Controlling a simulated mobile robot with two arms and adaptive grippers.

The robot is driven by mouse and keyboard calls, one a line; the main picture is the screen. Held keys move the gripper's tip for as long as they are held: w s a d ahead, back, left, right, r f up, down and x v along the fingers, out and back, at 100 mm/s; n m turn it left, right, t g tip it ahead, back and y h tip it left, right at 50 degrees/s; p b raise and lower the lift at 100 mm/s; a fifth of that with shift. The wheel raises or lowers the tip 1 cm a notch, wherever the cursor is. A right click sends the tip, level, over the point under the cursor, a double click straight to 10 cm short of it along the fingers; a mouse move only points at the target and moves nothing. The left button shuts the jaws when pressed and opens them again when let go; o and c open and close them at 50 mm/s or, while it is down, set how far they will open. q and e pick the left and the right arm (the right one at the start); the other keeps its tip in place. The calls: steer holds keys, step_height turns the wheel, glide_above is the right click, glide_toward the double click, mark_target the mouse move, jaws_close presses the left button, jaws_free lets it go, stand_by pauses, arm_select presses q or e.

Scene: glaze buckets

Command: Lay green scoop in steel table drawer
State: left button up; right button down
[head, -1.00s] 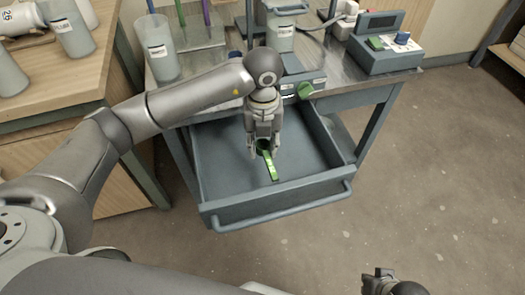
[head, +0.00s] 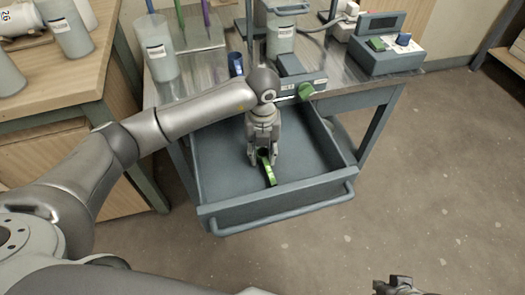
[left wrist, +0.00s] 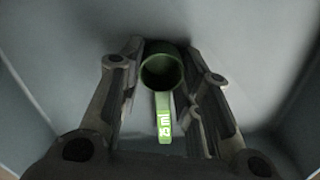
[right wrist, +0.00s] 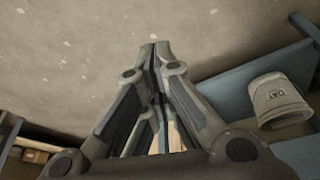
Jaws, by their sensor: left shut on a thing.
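The green scoop (head: 269,175) is between the fingers of my left gripper (head: 262,161), which is shut on it. The gripper points down inside the open drawer (head: 218,176) of the steel table (head: 214,66). In the left wrist view the scoop's round cup (left wrist: 163,72) sits between the fingers, with its light-green labelled handle below. I cannot tell whether the scoop touches the drawer floor. My right gripper (head: 392,284) is at the bottom edge of the head view, away from the drawer. In the right wrist view its fingertips (right wrist: 155,48) are together, with nothing visible between them.
The drawer floor around the scoop looks bare. A wooden table (head: 80,100) stands at left. Open floor (head: 440,190) lies at right.

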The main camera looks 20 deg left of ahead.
mark_target(262, 154)
arm_select(q)
steer(key=o, duration=1.1)
steer(key=shift+r, duration=0.25)
step_height(262, 154, up, 12)
steer(key=shift+f+p, duration=0.15)
steer(key=shift+p, duration=1)
arm_select(e)
steer(key=x, duration=0.7)
steer(key=shift+s+f, duration=0.3)
steer(key=shift+f, duration=0.05)
steer(key=shift+s+a+g, duration=0.1)
steer(key=shift+a+g, duration=0.05)
steer(key=shift+g, duration=0.15)
